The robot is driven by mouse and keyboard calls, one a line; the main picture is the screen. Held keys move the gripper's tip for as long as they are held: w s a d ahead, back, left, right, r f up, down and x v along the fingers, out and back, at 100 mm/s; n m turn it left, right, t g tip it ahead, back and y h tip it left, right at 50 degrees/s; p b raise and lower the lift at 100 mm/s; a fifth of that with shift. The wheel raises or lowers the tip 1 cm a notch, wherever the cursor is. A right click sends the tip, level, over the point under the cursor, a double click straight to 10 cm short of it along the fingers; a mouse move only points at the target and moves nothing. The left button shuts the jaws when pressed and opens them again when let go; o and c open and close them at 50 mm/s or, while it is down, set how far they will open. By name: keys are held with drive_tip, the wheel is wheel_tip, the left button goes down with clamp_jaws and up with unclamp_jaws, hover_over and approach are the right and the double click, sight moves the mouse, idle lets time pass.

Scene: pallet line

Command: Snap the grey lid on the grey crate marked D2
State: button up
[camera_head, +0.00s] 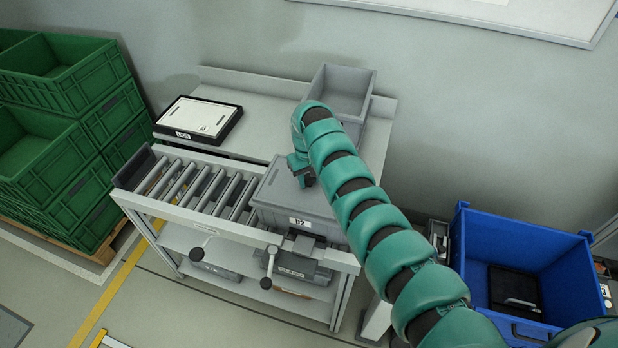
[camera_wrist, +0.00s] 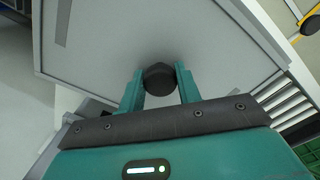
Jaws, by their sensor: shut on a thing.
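The grey crate marked D2 (camera_head: 270,217) stands at the right end of the roller line, its label facing front. The grey lid (camera_head: 272,192) lies over the crate's top; I cannot tell whether its edges are fully snapped down. In the wrist view the lid (camera_wrist: 100,45) fills most of the picture as a flat grey panel with a dark round knob (camera_wrist: 158,77). My gripper (camera_wrist: 160,88) has its two teal fingers closed on either side of this knob. In the head view my gripper (camera_head: 301,172) is over the lid, and my arm hides the crate's right side.
Rollers (camera_head: 195,187) run left of the crate. A black holder with a white panel (camera_head: 198,117) sits on the bench behind. Grey crates (camera_head: 341,92) are stacked at the back. Green crates (camera_head: 60,150) stand left, a blue bin (camera_head: 520,250) right. Black levers (camera_head: 268,268) stick out in front.

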idle(0.3)
drive_tip(key=o, duration=1.6)
drive_tip(key=shift+r, duration=0.1)
drive_tip(key=shift+r+p, duration=0.6)
drive_tip(key=shift+r, duration=2.8)
